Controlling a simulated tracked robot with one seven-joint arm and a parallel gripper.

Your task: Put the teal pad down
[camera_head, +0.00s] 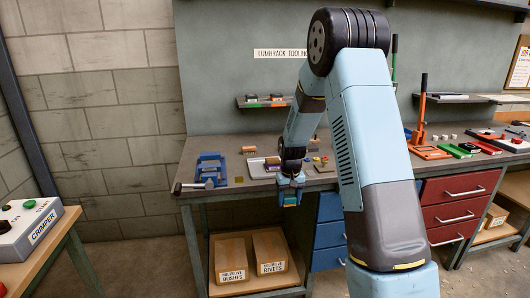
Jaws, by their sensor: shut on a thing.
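My gripper (290,191) hangs at the front edge of the workbench, pointing down, in the middle of the view. It is shut on a small teal pad (291,199), seen low between the fingers. The pad shows in front of the bench's front edge; its exact height and any contact are too small to tell. My arm hides part of the bench top behind it.
The grey workbench (228,190) carries a blue press-like fixture (209,168) with a handle at left. A grey tray (258,170) with small parts lies behind my gripper. An orange lever press (428,150) stands right. A crimper box (30,228) is at far left.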

